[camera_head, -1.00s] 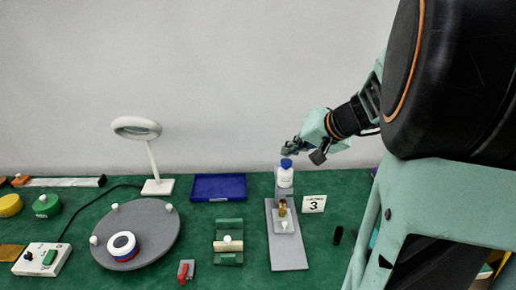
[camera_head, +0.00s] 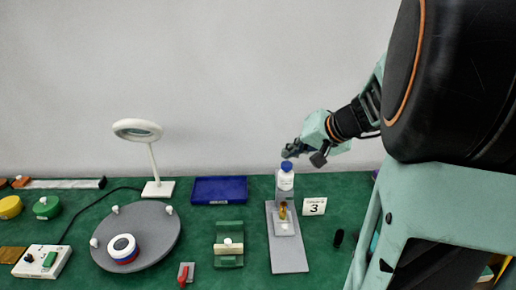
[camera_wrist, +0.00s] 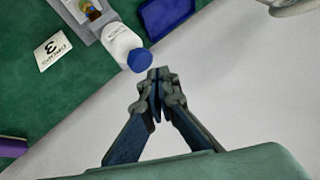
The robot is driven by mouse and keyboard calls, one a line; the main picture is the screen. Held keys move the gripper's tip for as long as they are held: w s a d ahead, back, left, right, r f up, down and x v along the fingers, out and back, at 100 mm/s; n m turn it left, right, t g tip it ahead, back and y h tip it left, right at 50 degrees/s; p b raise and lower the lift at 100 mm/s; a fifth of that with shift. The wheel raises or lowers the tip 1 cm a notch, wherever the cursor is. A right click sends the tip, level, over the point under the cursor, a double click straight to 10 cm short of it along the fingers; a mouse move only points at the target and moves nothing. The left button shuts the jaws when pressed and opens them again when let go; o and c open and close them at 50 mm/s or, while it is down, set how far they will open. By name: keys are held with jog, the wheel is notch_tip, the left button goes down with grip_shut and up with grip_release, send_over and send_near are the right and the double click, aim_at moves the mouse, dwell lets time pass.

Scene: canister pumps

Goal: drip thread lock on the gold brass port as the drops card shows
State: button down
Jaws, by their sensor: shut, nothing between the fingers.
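A white bottle with a blue cap (camera_head: 286,180) stands upright at the far end of a grey board. It also shows in the wrist view (camera_wrist: 120,42), with its cap towards my fingertips. The gold brass port (camera_head: 283,211) sits on a pale block on the same board, just in front of the bottle. My gripper (camera_wrist: 156,76) is shut and empty. In the head view my gripper (camera_head: 303,154) is above and slightly right of the cap, apart from it.
A blue tray (camera_head: 219,189) and a white ring lamp (camera_head: 157,188) stand to the left. A grey turntable (camera_head: 150,257), a green fixture (camera_head: 229,261) and a red-handled clamp (camera_head: 185,273) are nearer. A pale wall is close behind.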

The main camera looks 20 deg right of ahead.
aim_at(289, 165)
jog(key=shift+f, duration=0.15)
jog(key=shift+f+b, duration=0.3)
jog(key=shift+b, duration=0.5)
jog(key=shift+f+b, duration=0.65)
jog(key=shift+b, duration=0.15)
dwell(0.7)
jog(key=shift+r, duration=0.15)
jog(key=shift+r+p, duration=0.6)
jog(key=shift+r, duration=0.35)
jog(key=shift+r+p, duration=1.45)
jog(key=shift+r, duration=1.1)
jog(key=shift+f, duration=0.15)
